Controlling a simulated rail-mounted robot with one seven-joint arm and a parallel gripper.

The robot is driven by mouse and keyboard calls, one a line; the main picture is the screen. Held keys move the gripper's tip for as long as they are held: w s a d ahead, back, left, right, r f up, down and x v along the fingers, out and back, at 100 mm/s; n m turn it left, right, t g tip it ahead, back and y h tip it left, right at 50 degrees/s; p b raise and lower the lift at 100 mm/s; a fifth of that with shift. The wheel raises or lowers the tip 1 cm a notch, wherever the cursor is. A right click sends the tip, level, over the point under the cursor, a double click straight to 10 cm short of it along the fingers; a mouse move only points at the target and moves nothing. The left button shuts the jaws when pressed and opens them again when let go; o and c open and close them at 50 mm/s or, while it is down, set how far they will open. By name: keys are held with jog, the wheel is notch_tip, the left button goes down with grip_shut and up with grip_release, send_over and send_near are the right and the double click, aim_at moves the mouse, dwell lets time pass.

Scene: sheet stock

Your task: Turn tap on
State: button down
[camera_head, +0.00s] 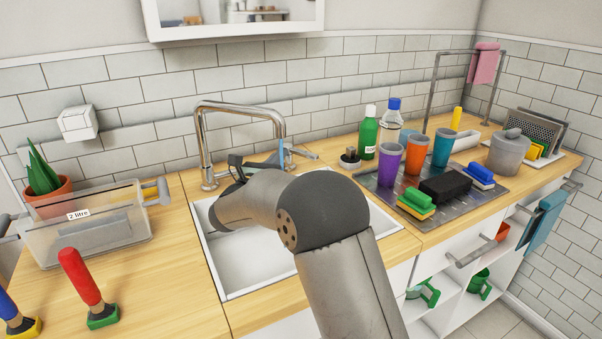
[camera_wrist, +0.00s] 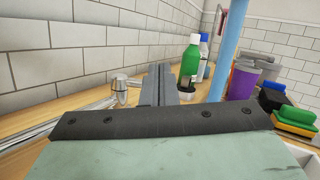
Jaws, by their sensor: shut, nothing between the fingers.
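The chrome tap (camera_head: 204,142) stands at the back left of the white sink (camera_head: 238,276), its spout arching to the right. A light blue upright column (camera_head: 282,151) shows just below the spout's end and looks like running water; it also stands right of my fingers in the wrist view (camera_wrist: 229,50). In the wrist view, a chrome tap part (camera_wrist: 119,89) with a long bar lies left of my fingers, with a visible gap. My gripper (camera_wrist: 160,77) is shut and empty. My arm hides most of it in the head view, and whether it touches the tap is hidden.
A green bottle (camera_head: 369,135) stands at the back right of the sink. Cups, including a purple one (camera_head: 389,166), and sponges (camera_head: 416,206) are on the right counter. A clear bin (camera_head: 108,228) and brushes (camera_head: 80,276) are on the left. The tiled wall is close behind the tap.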

aim_at(305, 157)
jog(key=s+a+f+m+g+b, duration=0.1)
jog(key=s+a+f+m+g, duration=0.25)
jog(key=f, duration=0.25)
jog(key=p+x, duration=0.1)
jog(key=x, duration=0.6)
jog(key=p+x, duration=0.1)
jog(key=x, duration=0.6)
jog(key=shift+w+r, duration=0.15)
jog(key=shift+w, duration=0.35)
